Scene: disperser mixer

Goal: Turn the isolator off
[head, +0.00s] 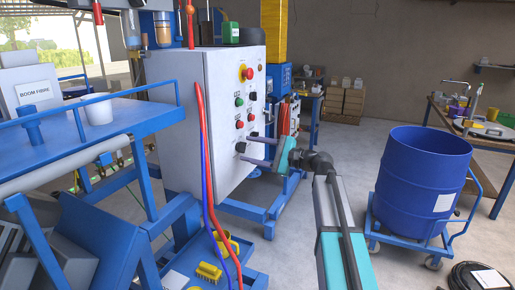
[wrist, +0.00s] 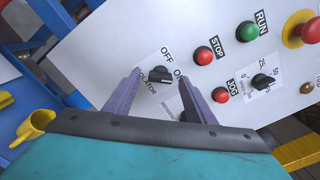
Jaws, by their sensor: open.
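The isolator is a black rotary knob (wrist: 159,75) on a white plate marked ISOLATOR, OFF and ON, in the wrist view. Its handle lies roughly across the picture and seems to point toward ON. In the head view the isolator knob (head: 240,147) is the lowest on the left of the panel face. My gripper (wrist: 160,77) is open, its two purple fingers on either side of the knob with a gap to each; I cannot tell whether the tips reach its depth. In the head view my gripper (head: 247,147) faces the panel from the right.
The white control cabinet (head: 184,124) also carries a green RUN button (wrist: 247,30), red STOP button (wrist: 204,55), red JOG button (wrist: 220,95), speed knob (wrist: 263,80) and emergency stop (wrist: 309,30). Red and blue cables (head: 204,150) hang at its corner. A blue drum (head: 420,180) stands right.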

